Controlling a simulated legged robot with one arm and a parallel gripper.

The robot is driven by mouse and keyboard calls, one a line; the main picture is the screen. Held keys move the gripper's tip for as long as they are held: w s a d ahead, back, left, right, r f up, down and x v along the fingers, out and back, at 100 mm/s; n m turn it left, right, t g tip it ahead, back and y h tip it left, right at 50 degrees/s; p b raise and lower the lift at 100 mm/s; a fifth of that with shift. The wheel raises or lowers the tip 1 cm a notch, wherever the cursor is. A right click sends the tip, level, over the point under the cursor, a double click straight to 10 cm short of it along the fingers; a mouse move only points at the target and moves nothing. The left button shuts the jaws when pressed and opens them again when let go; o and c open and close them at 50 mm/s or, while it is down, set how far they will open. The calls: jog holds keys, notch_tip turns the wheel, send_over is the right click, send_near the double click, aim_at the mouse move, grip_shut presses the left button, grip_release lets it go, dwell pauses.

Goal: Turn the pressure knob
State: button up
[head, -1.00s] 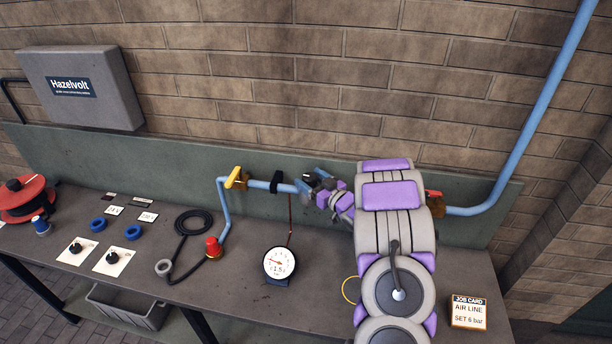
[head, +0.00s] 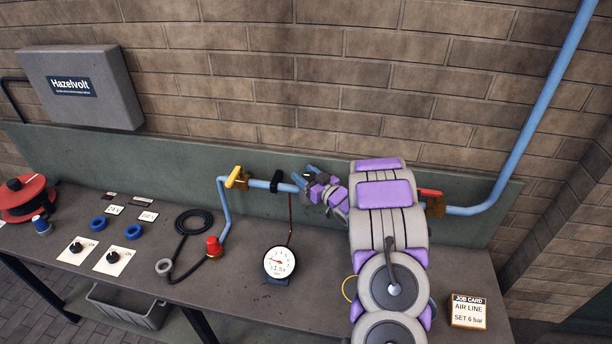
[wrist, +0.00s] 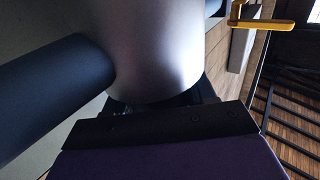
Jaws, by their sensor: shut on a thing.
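My gripper (head: 308,180) is at the blue air pipe above the bench and hides the pressure knob in the head view. In the wrist view, a large grey metal cylinder (wrist: 165,45) with a dark blue pipe (wrist: 45,100) at its left stands right at the dark jaw (wrist: 160,130). My gripper is shut on a dark part just below the cylinder, which I take to be the knob; it is mostly hidden. The round gauge (head: 279,263) on the bench shows about 1.5. The job card (head: 468,311) reads AIR LINE, SET 6 bar.
A yellow valve handle (head: 237,178) is on the pipe to the left, and a red one (head: 429,193) to the right of my arm. A black hose (head: 188,235), a red cap (head: 213,246) and a red reel (head: 25,197) lie on the bench.

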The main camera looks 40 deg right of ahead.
jog(key=shift+c, duration=1)
jog(key=shift+m+h+b, duration=0.3)
jog(key=shift+h, duration=0.2)
